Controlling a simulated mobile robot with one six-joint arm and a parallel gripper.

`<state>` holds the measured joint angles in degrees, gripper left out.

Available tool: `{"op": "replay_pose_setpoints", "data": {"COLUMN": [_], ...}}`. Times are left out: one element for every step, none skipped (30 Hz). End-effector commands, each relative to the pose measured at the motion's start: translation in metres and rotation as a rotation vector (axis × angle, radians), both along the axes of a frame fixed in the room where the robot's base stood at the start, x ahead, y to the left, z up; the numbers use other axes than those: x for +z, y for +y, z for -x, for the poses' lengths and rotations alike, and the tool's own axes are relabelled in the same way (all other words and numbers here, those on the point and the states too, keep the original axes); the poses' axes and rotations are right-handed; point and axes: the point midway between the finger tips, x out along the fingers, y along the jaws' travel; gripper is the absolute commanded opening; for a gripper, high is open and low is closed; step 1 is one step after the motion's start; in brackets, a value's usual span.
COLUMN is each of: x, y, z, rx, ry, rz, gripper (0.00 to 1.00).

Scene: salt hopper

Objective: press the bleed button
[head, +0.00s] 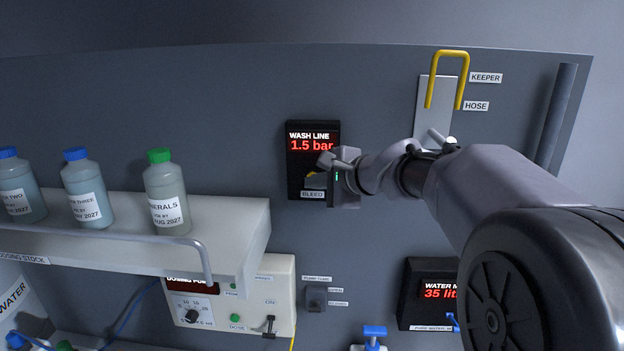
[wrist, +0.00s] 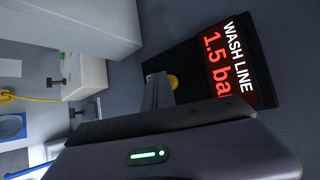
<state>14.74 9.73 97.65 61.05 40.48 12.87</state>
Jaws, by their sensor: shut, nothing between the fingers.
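The wash line box (head: 300,160) is a black panel on the grey wall, and its red display reads 1.5 bar. The bleed button is a yellow shape (head: 314,181) low on the box, above the BLEED label (head: 312,194), and my gripper partly hides it. In the wrist view the yellow button (wrist: 174,82) shows just beside my fingertips. My gripper (head: 325,162) is shut and empty, in front of the lower right of the box. Its fingers (wrist: 159,90) point toward the panel near the button. I cannot tell whether they touch it.
A white shelf (head: 235,222) with several labelled bottles stands to the left. Below it is the dosing pump (head: 260,290). A water meter (head: 425,293) is at the lower right. A yellow keeper hook (head: 448,55) is above right.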

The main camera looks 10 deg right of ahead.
Motion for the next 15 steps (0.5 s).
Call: {"op": "replay_pose_setpoints", "data": {"x": [0.0001,0.0002,0.0001,0.0,0.0001,-0.0001,-0.0002,-0.0003,-0.0004,-0.0005,-0.0004,-0.0006,-0.0006,-0.0006,-0.0006], "y": [-0.0003,-0.0003,-0.0005,-0.0006,-0.0008,-0.0009,-0.001,-0.0011,-0.0013,-0.0014,-0.0016,-0.0017,-0.0018,-0.002,-0.0019], "z": [-0.0007,-0.001,-0.0015,-0.0018,-0.0021,-0.0026,-0.0029,-0.0033,-0.0038,-0.0041,-0.0044,-0.0049,-0.0053,-0.0056,-0.0054], "rx": [0.0,0.0,0.0,0.0,0.0,0.0,0.0,0.0,0.0,0.0,0.0,0.0,0.0,0.0,0.0], "ry": [0.0,0.0,0.0,0.0,0.0,0.0,0.0,0.0,0.001,0.001,0.001,0.001,0.001,0.001,0.001], "rz": [0.0,0.0,0.0,0.0,0.0,0.0,0.0,-0.001,-0.001,-0.001,-0.001,-0.001,-0.001,-0.001,-0.001], "gripper": [0.0,0.0,0.0,0.0,0.0,0.0,0.0,0.0,0.0,0.0,0.0,0.0,0.0,0.0,0.0]}}
